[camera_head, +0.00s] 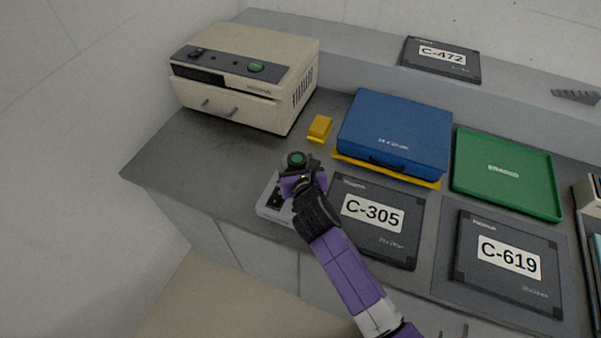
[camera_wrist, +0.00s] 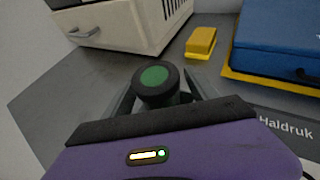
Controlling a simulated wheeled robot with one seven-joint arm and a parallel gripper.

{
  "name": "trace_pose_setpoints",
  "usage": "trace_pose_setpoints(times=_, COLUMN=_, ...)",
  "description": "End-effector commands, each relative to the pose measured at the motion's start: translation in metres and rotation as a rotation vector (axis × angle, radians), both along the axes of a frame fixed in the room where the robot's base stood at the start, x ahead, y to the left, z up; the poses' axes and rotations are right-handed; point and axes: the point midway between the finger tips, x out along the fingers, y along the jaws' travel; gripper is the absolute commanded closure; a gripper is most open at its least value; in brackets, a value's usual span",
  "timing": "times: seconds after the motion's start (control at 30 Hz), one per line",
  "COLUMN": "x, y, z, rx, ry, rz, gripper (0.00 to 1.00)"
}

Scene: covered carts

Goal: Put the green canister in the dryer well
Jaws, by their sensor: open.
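The canister (camera_head: 296,159) has a dark rim and a round green top. It also shows in the wrist view (camera_wrist: 155,80), upright between my gripper's spread fingers. My gripper (camera_head: 299,172) is open, with a finger on either side of the canister; whether either touches it I cannot tell. The canister's lower part is hidden by my gripper. A low pale grey block (camera_head: 268,205) with a dark top panel lies just under and left of my gripper, partly covered by it. No opening clearly readable as the dryer well shows.
A beige machine (camera_head: 232,104) with a green button stands at the back left. Near it is a small yellow block (camera_head: 319,127). A blue case (camera_head: 397,130), a green tray (camera_head: 505,172) and dark covers marked C-305 (camera_head: 350,238) and C-619 (camera_head: 465,270) fill the right. The left counter is clear.

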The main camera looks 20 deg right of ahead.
Motion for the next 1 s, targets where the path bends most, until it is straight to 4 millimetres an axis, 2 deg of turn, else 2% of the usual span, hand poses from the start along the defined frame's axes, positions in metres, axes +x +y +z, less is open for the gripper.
trace_pose_setpoints(times=0.3, x=-0.059, y=0.012, z=0.023, rx=0.001, ry=0.002, rz=0.002, gripper=0.32)
trace_pose_setpoints(times=0.5, x=-0.086, y=0.017, z=0.035, rx=0.001, ry=0.001, rz=0.001, gripper=0.32)
trace_pose_setpoints(times=0.67, x=-0.096, y=0.019, z=0.04, rx=0.001, ry=0.001, rz=0.001, gripper=0.32)
trace_pose_setpoints(times=1.0, x=-0.102, y=0.02, z=0.039, rx=0.023, ry=-0.001, rz=-0.005, gripper=0.32)
